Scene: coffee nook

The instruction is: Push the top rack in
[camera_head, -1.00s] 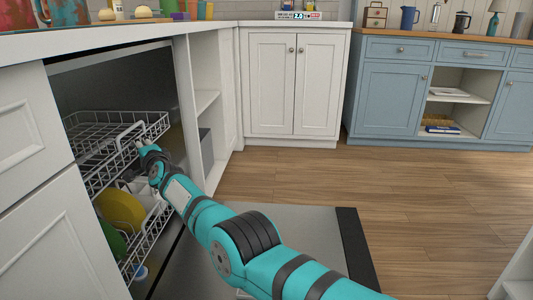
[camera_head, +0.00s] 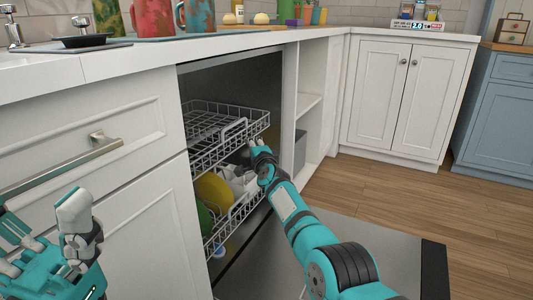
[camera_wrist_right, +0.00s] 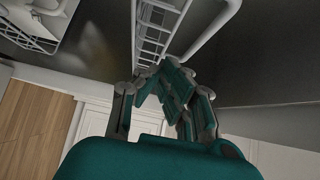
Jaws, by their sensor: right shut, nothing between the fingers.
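The top rack (camera_head: 215,140) is a white wire rack in the open dishwasher, with a raised handle loop at its front. It stands partly out of the cavity. In the right wrist view, white wires of a rack (camera_wrist_right: 160,28) run up from just beyond the fingers. My right gripper (camera_head: 258,146) is shut and empty, close to the rack's front right, just below its rim. Whether it touches the wires I cannot tell. My left gripper (camera_head: 40,222) is open and empty at the lower left, in front of the white cabinet.
The lower rack (camera_head: 222,232) is also out and holds a yellow plate (camera_head: 213,194) and other dishes. The dishwasher door (camera_head: 385,245) lies open below my right arm. A drawer handle (camera_head: 65,168) sticks out near my left gripper.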

